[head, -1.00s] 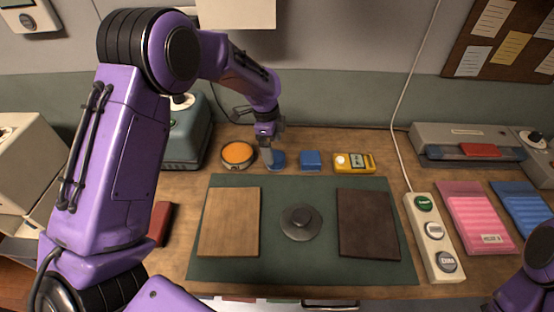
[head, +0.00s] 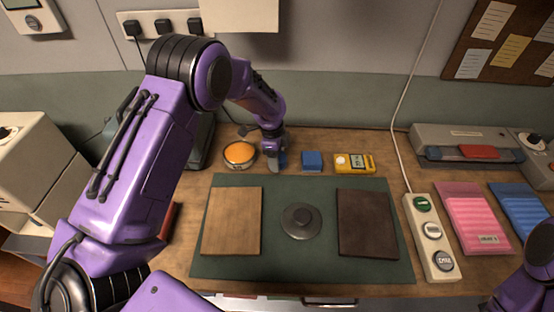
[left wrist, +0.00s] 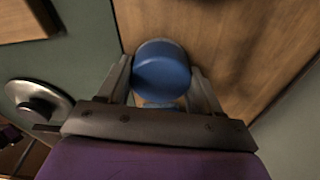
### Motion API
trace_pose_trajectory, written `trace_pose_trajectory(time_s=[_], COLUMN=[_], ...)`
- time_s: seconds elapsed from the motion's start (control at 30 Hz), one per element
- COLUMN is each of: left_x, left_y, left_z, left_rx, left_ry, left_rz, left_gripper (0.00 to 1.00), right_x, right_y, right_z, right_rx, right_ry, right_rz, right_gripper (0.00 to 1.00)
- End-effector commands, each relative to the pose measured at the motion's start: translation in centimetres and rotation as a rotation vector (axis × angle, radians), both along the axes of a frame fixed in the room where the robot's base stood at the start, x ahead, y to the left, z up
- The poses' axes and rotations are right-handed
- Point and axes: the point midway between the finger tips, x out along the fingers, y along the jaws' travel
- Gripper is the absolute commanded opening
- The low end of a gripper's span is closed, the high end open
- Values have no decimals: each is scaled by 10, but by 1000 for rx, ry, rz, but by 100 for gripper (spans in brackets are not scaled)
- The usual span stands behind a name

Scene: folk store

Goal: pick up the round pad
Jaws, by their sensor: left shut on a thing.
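The round pad (left wrist: 162,68) is a short blue cylinder. It sits between the two fingers of my left gripper (left wrist: 164,88) in the left wrist view, and the fingers are shut on its sides. In the head view my left gripper (head: 275,163) is at the back of the wooden desk, and only a bit of the blue pad (head: 283,159) shows beside it. I cannot tell whether the pad is clear of the desk. A blue square block (head: 312,161) stands just right of it. My right gripper is out of view.
An orange-topped round tin (head: 239,154) is close on the left, and a yellow meter (head: 354,163) is farther right. In front, a green mat (head: 300,262) holds a light board (head: 232,221), a grey disc with a knob (head: 301,221) and a dark board (head: 366,223).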

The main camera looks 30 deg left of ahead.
Motion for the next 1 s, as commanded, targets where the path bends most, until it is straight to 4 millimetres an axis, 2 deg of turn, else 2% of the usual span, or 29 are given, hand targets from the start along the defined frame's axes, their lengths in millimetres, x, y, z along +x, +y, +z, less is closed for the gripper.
trace_pose_trajectory(time_s=[0.23, 0.37, 0.57, 0.6, 0.8, 1.0], left_x=[1, -3, -49, -62, -113, -135], left_y=[0, -1, -9, -12, -21, -25], left_z=[10, 36, 90, 95, 118, 129], left_rx=[-1, -1, -2, -2, 0, -1], left_ry=[-3, -6, -6, -4, -2, -1], left_rz=[0, -1, -1, -1, -1, 0], left_gripper=[34, 34, 34, 34, 34, 34], right_x=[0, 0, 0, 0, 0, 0], right_y=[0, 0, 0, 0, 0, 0], right_z=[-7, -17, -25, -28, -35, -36], right_rx=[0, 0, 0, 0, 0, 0], right_ry=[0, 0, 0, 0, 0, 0], right_rz=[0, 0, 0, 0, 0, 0], right_gripper=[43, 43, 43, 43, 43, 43])
